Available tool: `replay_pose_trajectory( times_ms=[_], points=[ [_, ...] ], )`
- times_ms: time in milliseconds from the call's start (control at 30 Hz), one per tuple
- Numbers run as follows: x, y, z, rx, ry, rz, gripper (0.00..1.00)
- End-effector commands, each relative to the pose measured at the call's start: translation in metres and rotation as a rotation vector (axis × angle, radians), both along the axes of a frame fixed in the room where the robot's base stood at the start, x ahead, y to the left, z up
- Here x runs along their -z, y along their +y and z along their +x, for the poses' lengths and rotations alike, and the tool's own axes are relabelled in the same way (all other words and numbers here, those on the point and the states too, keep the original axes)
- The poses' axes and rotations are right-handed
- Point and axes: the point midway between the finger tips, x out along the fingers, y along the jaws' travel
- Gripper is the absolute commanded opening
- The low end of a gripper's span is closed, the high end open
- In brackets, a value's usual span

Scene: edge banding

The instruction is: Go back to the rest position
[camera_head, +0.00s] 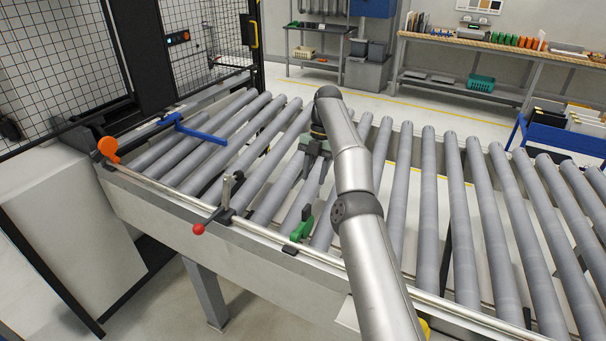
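My gripper (312,176) hangs over the grey roller conveyor (430,215), just left of my arm, pointing down. Its two fingers show as thin dark shapes above the rollers with a gap between them. Nothing is visible between the fingers. My arm reaches up from the bottom right of the picture, across the conveyor's front rail, and bends down at the wrist.
A blue bar (200,132) lies over the left rollers. Mesh fencing (60,45) stands left. The right-hand rollers are clear.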

Motion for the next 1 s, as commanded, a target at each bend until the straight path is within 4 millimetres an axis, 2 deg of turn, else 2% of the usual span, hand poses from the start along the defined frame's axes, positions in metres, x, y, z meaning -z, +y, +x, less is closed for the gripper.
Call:
replay_pose_trajectory(
  times_ms=[167, 267, 367, 467, 600, 733, 867, 1000],
  points=[
    [0.0, 0.001, 0.0, 0.0, 0.0, -0.001, 0.36],
    [-0.007, 0.005, -0.001, 0.018, -0.003, -0.018, 0.36],
    [-0.026, 0.016, -0.005, 0.09, -0.017, -0.074, 0.36],
    [-0.053, 0.031, -0.018, 0.231, -0.04, -0.164, 0.36],
    [-0.083, 0.039, -0.055, 0.514, -0.082, -0.293, 0.36],
    [-0.098, 0.032, -0.103, 0.82, -0.115, -0.386, 0.36],
    [-0.1, 0.013, -0.162, 1.159, -0.135, -0.444, 0.36],
    [-0.086, -0.015, -0.237, 1.553, -0.131, -0.465, 0.36]
  ],
)
